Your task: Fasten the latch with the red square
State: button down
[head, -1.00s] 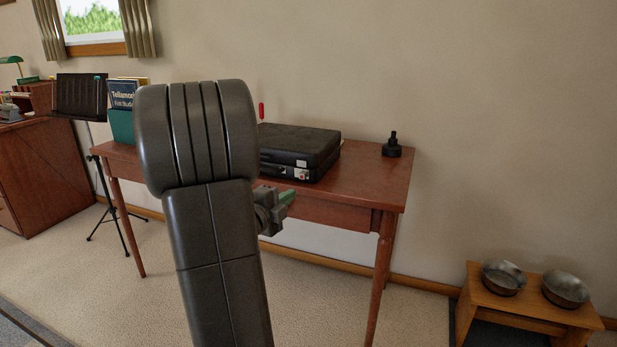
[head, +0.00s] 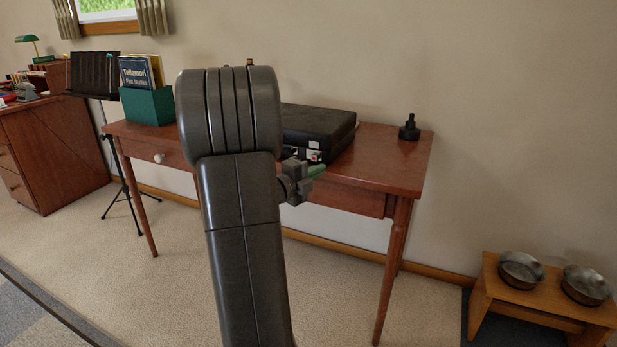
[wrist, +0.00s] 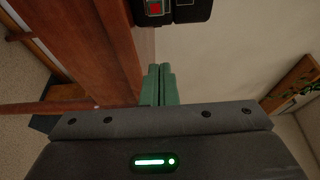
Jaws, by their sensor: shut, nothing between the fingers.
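A black case (head: 318,122) lies on the wooden table. Its front side carries a latch with a red square (head: 316,156), near the front right corner. In the wrist view the case (wrist: 190,11) is at the top edge and the red square (wrist: 155,8) shows on a metal latch plate. Whether this latch is open or fastened is too small to tell. My gripper (head: 320,170) has green fingers, shut and empty, just in front of and a little below the latch in the picture. In the wrist view the fingers (wrist: 160,72) point toward the case, apart from it.
The table (head: 385,165) has bare room right of the case, with a small black object (head: 409,128) near its back. A green box of books (head: 148,106) stands on its left. My arm hides part of the case. A low bench with metal bowls (head: 520,270) stands at the right.

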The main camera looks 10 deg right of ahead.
aim_at(326, 158)
jog(key=b+x, duration=0.1)
jog(key=x, duration=0.5)
jog(key=shift+w+a+b, duration=0.15)
jog(key=shift+w+a, duration=0.2)
jog(key=shift+a, duration=0.3)
jog(key=shift+w+a+b, duration=0.2)
jog(key=shift+w+a, duration=0.15)
jog(key=shift+a, duration=0.25)
jog(key=shift+w+a+b, duration=0.15)
jog(key=shift+w+a, duration=0.2)
jog(key=shift+a, duration=0.3)
